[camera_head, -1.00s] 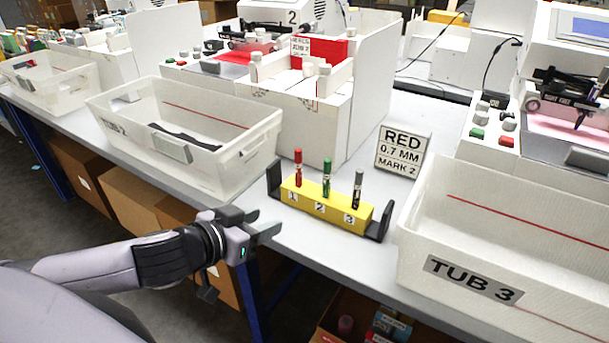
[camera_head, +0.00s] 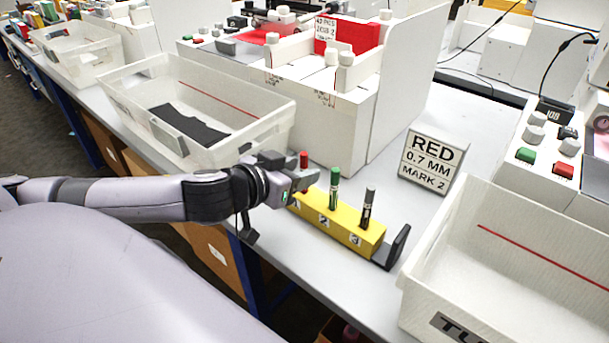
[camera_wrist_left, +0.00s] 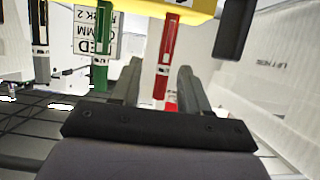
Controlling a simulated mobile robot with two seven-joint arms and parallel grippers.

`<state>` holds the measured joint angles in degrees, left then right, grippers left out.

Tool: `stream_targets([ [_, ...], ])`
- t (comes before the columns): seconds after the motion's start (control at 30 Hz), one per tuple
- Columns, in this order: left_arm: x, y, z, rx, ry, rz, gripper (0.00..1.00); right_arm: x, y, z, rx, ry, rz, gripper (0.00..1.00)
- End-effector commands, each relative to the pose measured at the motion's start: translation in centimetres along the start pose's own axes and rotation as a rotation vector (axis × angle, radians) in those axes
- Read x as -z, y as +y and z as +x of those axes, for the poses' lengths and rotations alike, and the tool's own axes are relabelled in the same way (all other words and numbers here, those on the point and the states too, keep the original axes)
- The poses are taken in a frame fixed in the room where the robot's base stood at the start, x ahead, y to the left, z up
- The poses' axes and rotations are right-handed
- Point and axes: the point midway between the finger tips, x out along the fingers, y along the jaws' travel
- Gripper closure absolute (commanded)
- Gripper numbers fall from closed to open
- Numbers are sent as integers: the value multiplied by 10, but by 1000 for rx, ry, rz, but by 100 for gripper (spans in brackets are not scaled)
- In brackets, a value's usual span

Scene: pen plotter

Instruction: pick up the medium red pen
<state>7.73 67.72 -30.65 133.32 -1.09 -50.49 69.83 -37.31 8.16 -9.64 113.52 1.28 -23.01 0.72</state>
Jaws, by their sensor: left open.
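The red pen (camera_head: 304,160) stands upright in slot 1 of the yellow holder (camera_head: 340,232). In the head view only its red top shows above my gripper. My left gripper (camera_head: 306,180) is open at the red pen. In the left wrist view, which looks upside down, the red pen (camera_wrist_left: 168,52) appears between the two fingers of the left gripper (camera_wrist_left: 158,82); I cannot tell whether they touch it. The green pen (camera_head: 335,188) stands in slot 2 and the dark grey pen (camera_head: 367,208) in slot 3. My right gripper is not in view.
A sign (camera_head: 433,160) reading "RED 0.7 MM MARK 2" stands behind the holder. A white tub (camera_head: 420,275) is at the right, and another tub (camera_head: 245,125) is behind my left arm. The grey table (camera_head: 395,205) is clear between holder and sign.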

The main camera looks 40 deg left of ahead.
Motion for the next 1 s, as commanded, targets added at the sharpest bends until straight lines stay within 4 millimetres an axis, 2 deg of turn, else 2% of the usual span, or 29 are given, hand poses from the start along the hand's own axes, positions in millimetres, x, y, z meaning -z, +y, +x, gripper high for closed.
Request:
stream_targets([
  [0.3, 1, -4, 37, 0, 2, -2, 55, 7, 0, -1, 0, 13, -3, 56],
  [0.67, 0, -4, 44, 0, 0, 1, 55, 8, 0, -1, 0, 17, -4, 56],
  [0.8, 0, -4, 44, 0, 0, 0, 100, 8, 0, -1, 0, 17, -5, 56],
  [1.0, 0, -4, 44, 0, 0, 0, 100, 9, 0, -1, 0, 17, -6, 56],
])
